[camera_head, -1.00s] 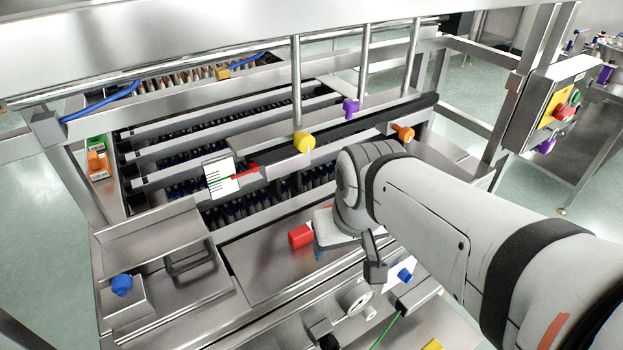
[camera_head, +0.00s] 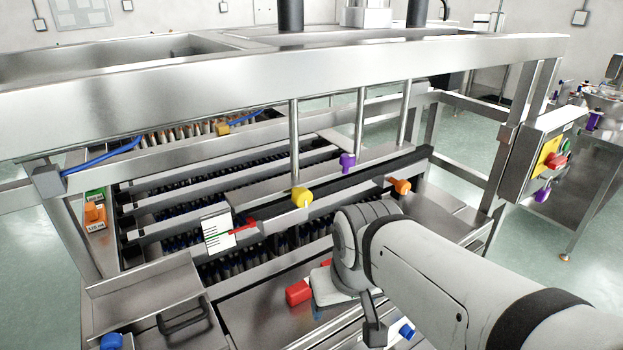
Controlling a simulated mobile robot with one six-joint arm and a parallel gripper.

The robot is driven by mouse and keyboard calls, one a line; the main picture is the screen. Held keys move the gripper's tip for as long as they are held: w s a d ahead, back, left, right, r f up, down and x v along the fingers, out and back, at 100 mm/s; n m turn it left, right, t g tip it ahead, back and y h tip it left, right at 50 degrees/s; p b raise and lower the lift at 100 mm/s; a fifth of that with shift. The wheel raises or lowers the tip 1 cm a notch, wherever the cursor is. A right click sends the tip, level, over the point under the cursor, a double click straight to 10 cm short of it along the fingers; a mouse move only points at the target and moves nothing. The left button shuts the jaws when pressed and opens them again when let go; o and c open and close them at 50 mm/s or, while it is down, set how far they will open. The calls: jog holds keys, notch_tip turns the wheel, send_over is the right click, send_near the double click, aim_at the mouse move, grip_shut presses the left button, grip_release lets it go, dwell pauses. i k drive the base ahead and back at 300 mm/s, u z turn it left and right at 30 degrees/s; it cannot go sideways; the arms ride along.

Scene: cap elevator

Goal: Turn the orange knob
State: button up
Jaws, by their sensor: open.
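An orange knob (camera_head: 400,186) sticks out from the dark rail at the right of the machine, behind and to the right of my wrist. A second orange part (camera_head: 93,213) sits on a small box at the far left. My arm reaches in from the lower right, with its wrist bent down in front of the machine. My gripper (camera_head: 374,328) shows only in part below the wrist, as a dark grey piece; the rest is hidden. It is open and apart from the knob, lower and nearer to the camera.
A yellow knob (camera_head: 301,197) and a purple knob (camera_head: 347,161) are left of the orange one. A red block (camera_head: 298,292) and a blue knob (camera_head: 407,332) lie near my wrist. Upright metal rods and a thick top beam (camera_head: 250,95) frame the machine. A control box (camera_head: 530,160) hangs at the right.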

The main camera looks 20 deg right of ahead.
aim_at(402, 186)
jog(key=u, duration=0.05)
jog(key=k, duration=1.15)
jog(key=z, duration=0.65)
jog(key=i, duration=1.25)
jog(key=u, duration=0.45)
